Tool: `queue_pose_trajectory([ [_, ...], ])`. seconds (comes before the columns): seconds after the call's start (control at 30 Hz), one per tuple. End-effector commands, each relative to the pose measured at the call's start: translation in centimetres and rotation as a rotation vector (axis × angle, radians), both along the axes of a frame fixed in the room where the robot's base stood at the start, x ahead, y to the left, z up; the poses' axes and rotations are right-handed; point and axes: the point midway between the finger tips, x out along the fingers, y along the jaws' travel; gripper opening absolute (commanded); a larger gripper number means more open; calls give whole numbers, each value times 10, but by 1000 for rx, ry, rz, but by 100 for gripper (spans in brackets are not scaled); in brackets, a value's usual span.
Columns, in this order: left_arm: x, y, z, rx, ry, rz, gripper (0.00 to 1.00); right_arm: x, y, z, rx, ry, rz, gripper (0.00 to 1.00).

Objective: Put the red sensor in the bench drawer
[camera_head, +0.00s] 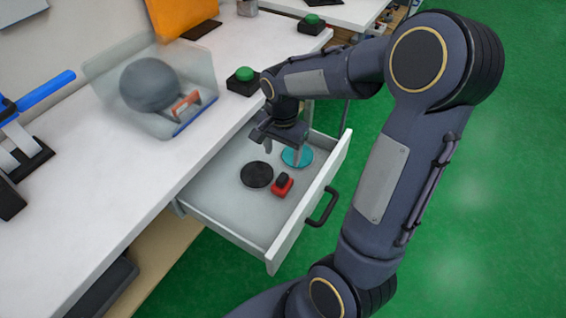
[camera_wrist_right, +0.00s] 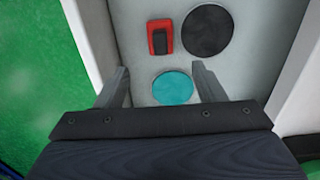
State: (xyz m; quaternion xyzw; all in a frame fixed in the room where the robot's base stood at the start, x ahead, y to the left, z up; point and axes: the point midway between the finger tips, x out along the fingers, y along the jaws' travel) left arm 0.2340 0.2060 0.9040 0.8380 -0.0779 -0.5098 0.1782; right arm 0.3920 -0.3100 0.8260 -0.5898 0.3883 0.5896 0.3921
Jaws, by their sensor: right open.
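The red sensor (camera_head: 282,185), a small red block with a black top, lies in the open bench drawer (camera_head: 225,208). A black disc (camera_head: 257,174) lies beside it, and a teal disc (camera_head: 297,156) lies near my right gripper (camera_head: 280,145). In the right wrist view the sensor (camera_wrist_right: 160,37) and the black disc (camera_wrist_right: 208,31) lie beyond the fingertips. The teal disc (camera_wrist_right: 173,87) shows between the fingers. My right gripper (camera_wrist_right: 160,80) is open and empty, over the drawer and apart from the sensor. My left gripper is not in view.
The white bench top (camera_head: 110,165) carries a clear bin (camera_head: 150,85) with a grey ball, green buttons (camera_head: 243,80) and a blue-handled device (camera_head: 40,92). The drawer's black handle (camera_head: 323,207) faces the open green floor (camera_head: 470,210).

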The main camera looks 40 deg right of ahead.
Motion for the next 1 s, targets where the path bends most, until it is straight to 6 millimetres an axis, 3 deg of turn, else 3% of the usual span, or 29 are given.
queue_pose_trajectory([
  [0.17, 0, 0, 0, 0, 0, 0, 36, -30, 17, 35, 63, -105, 171, 63],
  [0.3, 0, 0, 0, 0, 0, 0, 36, -77, 46, 64, 114, -272, 441, 63],
  [0.53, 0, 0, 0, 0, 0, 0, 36, -139, 89, 80, 85, -528, 834, 63],
  [0.7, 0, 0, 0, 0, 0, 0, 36, -157, 103, 78, 49, -612, 970, 63],
  [1.0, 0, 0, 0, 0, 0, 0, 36, -158, 105, 78, 43, -622, 989, 63],
])
